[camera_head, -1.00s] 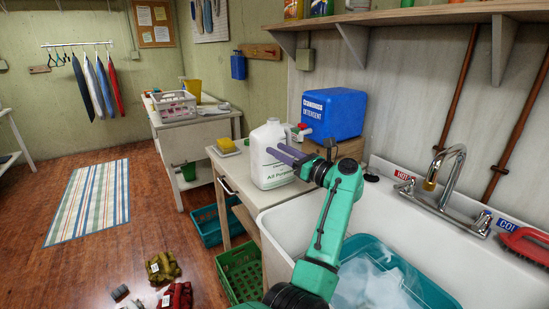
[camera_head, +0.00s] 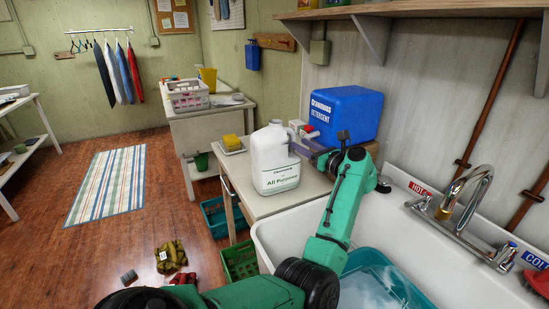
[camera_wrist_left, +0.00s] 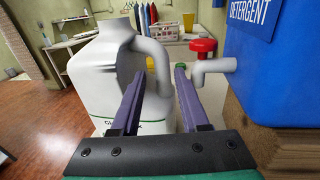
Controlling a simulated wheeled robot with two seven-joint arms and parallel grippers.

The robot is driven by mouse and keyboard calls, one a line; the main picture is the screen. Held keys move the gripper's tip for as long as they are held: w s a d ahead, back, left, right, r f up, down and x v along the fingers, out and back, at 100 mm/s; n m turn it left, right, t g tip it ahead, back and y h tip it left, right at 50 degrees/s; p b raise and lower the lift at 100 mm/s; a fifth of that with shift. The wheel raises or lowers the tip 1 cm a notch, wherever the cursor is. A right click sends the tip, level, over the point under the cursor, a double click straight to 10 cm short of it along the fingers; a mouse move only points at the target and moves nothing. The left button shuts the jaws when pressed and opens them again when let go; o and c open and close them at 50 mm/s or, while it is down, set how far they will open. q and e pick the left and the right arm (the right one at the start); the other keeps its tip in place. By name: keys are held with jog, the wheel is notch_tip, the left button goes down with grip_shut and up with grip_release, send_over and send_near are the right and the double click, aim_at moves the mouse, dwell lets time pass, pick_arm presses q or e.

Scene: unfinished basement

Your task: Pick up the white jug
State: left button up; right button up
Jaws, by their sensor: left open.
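The white jug (camera_head: 272,170) stands upright on the small table (camera_head: 238,180), with an "All Purpose" label facing me. In the left wrist view the jug (camera_wrist_left: 95,75) fills the left side, and its looped handle (camera_wrist_left: 155,58) shows between the two purple fingers. My left gripper (camera_head: 303,149) is at the jug's right side in the head view, partly hidden by its own wrist. In the left wrist view the gripper (camera_wrist_left: 159,76) is open. Whether a finger touches the jug cannot be told. My right gripper is not in view.
A blue detergent container (camera_head: 345,114) with a red-capped spout (camera_wrist_left: 203,46) stands close right of the gripper on a wooden block (camera_wrist_left: 262,125). The sink (camera_head: 265,232) with a teal basin (camera_head: 353,265) is in front. A yellow sponge (camera_head: 231,141) lies behind the jug.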

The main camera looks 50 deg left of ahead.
aim_at(295, 140)
pick_arm(q)
jog(key=a, duration=0.1)
jog(key=a+p, duration=0.1)
jog(key=a, duration=0.3)
jog(key=shift+w+a+p, duration=0.1)
jog(key=shift+w+p, duration=0.2)
jog(key=shift+w, duration=0.1)
jog(key=shift+f, duration=0.15)
grip_shut()
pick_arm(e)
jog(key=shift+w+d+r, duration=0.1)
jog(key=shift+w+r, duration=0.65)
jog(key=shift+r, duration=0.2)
